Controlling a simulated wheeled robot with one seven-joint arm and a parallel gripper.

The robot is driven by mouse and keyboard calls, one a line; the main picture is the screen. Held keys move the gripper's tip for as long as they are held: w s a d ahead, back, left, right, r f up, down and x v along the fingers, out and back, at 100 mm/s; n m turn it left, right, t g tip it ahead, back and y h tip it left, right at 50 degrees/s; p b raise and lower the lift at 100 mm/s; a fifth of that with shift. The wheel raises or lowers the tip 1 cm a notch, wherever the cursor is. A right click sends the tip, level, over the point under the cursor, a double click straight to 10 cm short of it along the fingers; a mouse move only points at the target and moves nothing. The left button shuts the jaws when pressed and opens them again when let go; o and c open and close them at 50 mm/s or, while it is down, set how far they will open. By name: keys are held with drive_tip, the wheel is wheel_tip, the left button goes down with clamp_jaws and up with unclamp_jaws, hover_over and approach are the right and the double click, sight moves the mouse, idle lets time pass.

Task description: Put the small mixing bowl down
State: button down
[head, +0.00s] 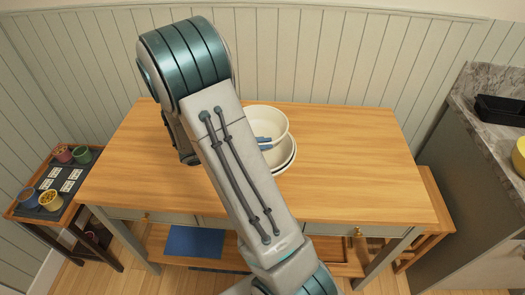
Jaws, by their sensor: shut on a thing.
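The small mixing bowl (267,115) is a cream-white bowl near the middle of the wooden table, just right of my forearm. My gripper (264,143) shows only as small blue-grey finger parts at the bowl's near side; it is shut on the bowl. The rest of my gripper is hidden behind my arm. The bowl overlaps a second white round dish or stack (286,160) below it in the picture. I cannot tell whether the two touch, nor how high the bowl is held. The left part of both is covered by my arm.
The wooden table (360,160) is bare to the right and left of the dishes. A small side table (68,212) with cups and cards stands at left. A grey marble counter (470,95) with a black tray (500,108) and a yellow object (519,156) is at right.

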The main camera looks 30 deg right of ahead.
wheel_tip(320, 180, down, 4)
drive_tip(key=shift+r+p, duration=0.1)
drive_tip(key=shift+p, duration=0.35)
drive_tip(key=shift+f+b, duration=0.4)
drive_tip(key=shift+b, duration=0.1)
drive_tip(key=shift+f, duration=0.25)
drive_tip(key=c, duration=1.6)
unclamp_jaws()
drive_tip(key=shift+o, duration=0.2)
drive_tip(key=shift+r, duration=0.15)
